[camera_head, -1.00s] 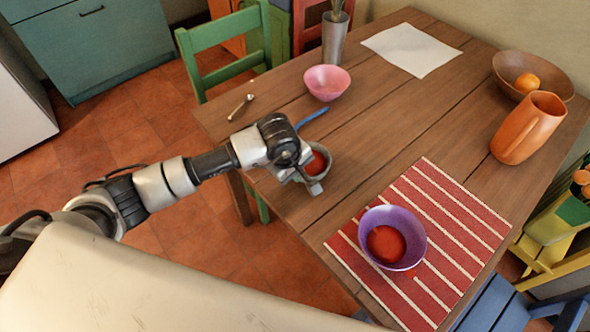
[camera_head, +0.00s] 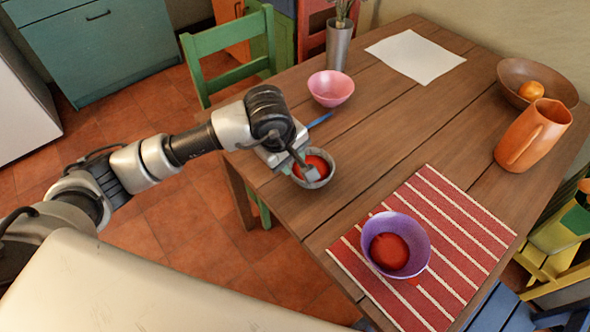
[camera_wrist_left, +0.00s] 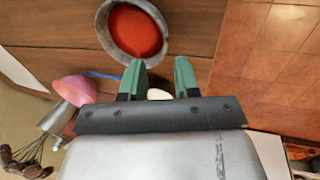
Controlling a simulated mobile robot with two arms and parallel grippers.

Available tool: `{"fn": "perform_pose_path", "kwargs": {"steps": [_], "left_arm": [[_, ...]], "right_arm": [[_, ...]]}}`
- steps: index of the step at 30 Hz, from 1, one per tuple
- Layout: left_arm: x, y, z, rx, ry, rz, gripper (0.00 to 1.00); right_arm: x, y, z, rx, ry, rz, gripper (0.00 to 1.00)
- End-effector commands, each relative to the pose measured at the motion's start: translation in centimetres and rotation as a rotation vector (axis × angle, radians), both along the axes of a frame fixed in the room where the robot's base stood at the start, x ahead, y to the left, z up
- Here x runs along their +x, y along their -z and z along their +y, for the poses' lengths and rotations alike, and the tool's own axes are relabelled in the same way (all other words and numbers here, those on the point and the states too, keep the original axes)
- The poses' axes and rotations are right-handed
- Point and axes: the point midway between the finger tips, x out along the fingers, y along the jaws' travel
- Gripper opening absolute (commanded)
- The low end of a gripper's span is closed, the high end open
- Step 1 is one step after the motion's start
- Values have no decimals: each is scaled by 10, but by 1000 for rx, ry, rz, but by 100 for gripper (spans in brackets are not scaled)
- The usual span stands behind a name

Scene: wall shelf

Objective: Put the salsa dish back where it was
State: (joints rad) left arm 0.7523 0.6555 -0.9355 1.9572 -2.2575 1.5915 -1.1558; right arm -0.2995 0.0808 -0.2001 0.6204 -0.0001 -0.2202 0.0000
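A small grey dish with red contents (camera_head: 319,181), which looks like the salsa dish, stands upright on the wooden table near its left edge. In the left wrist view the dish (camera_wrist_left: 108,45) lies beyond the fingertips, towards the upper left. My left gripper (camera_head: 301,166) is over the dish's near left side in the head view. Its green fingers (camera_wrist_left: 159,62) are spread apart with no dish between them. A purple bowl (camera_head: 413,232), also with red contents, stands on the striped mat. My right gripper is not in view.
The red striped mat (camera_head: 465,232) lies at the table's near right. A pink bowl (camera_head: 331,88), a metal vase (camera_head: 338,45) and white paper (camera_head: 415,57) are farther back. An orange jug (camera_head: 530,138) and wooden bowl (camera_head: 510,75) stand at right. The middle of the table is clear.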

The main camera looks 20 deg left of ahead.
Motion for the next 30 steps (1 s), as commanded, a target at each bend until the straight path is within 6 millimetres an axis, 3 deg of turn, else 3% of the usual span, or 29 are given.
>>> {"fn": "perform_pose_path", "kwargs": {"steps": [7,24,27,30], "left_arm": [[-6,-28,4,0,0,-1,31],[-8,-30,4,-3,0,2,31],[-12,-28,-8,-64,6,15,31],[-28,-27,-41,-253,10,63,31]], "right_arm": [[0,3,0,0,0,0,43],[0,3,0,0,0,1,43],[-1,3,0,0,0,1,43],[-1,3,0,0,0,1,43]]}}
